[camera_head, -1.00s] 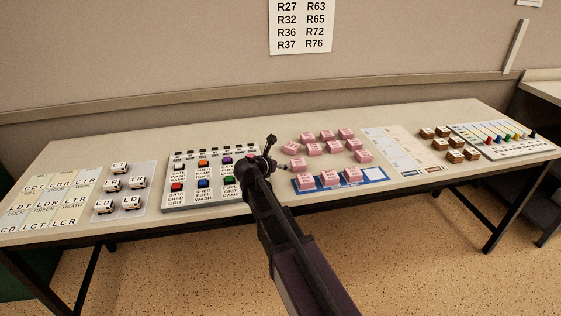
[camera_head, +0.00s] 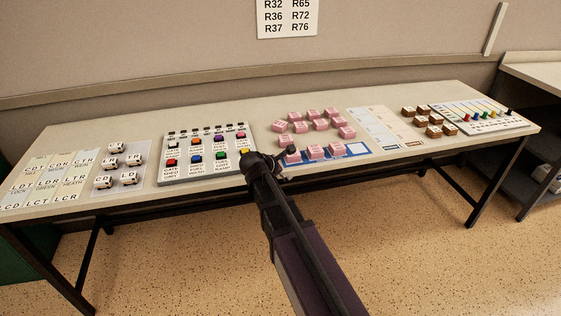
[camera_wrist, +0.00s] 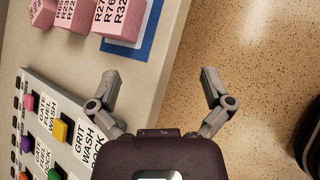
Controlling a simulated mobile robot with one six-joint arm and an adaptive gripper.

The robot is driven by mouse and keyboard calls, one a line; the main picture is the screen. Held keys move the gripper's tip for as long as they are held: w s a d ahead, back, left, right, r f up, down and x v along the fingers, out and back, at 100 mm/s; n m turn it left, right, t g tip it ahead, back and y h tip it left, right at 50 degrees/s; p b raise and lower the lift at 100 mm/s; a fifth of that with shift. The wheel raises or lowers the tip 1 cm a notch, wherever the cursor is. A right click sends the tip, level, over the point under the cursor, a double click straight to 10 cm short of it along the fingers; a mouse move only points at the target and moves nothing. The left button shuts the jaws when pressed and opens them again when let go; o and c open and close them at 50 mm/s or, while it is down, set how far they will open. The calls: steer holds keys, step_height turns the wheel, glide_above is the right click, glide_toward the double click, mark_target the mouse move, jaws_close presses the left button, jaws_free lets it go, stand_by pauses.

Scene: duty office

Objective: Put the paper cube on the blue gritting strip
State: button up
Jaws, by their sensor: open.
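Several pink paper cubes with printed labels stand in loose rows on the table, one of them at the right end of the group (camera_head: 347,132). My gripper (camera_head: 280,160) is at the table's front edge, by the strip's left end. In the wrist view my gripper (camera_wrist: 158,78) is open and empty, fingers apart over the table edge and floor. Pink cubes (camera_wrist: 120,20) and the blue strip's edge (camera_wrist: 148,30) show beyond it.
A panel of coloured buttons (camera_head: 207,152) lies left of the strip. White label blocks (camera_head: 129,178) stand farther left. A pale printed sheet (camera_head: 385,128), brown blocks (camera_head: 435,131) and a board of coloured pegs (camera_head: 480,120) lie to the right. The table's back is clear.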

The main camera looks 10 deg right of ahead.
steer(key=s+f+m+g+y, duration=0.3)
steer(key=s+m+y, duration=0.1)
steer(key=s+m, duration=0.6)
steer(key=s+f+m+g+y, duration=0.4)
steer(key=s+m, duration=0.6)
steer(key=s, duration=0.1)
steer(key=shift+s+a+f, duration=0.25)
steer(key=shift+s+a, duration=0.1)
steer(key=shift+a, duration=0.1)
